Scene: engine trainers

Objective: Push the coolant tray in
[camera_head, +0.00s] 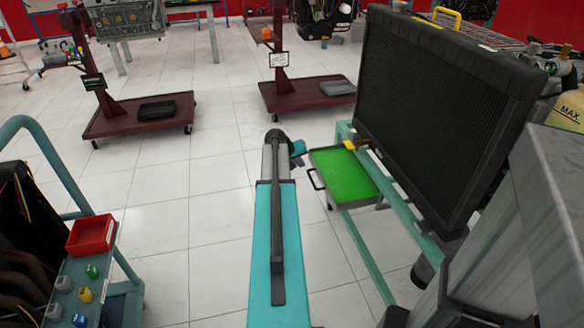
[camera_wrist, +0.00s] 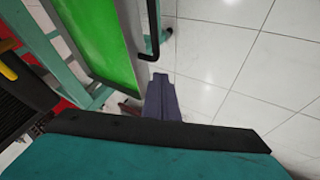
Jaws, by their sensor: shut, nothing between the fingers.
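The coolant tray (camera_head: 342,175) is a shallow grey tray with a bright green inside. It sticks out to the left from the teal frame below the large black radiator. Its dark bar handle (camera_head: 315,180) is on its left side. In the wrist view the tray's green inside (camera_wrist: 105,35) fills the upper left, with the black handle (camera_wrist: 153,35) on its right edge. My gripper (camera_wrist: 160,82) is shut and empty, its tip close to the handle's lower end. I cannot tell whether they touch. In the head view my arm hides most of the gripper.
The black radiator (camera_head: 435,110) stands on the teal frame (camera_head: 362,255) at right. A teal cart with a red bin (camera_head: 91,235) is at left. Two dark red wheeled stands (camera_head: 140,118) are farther back.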

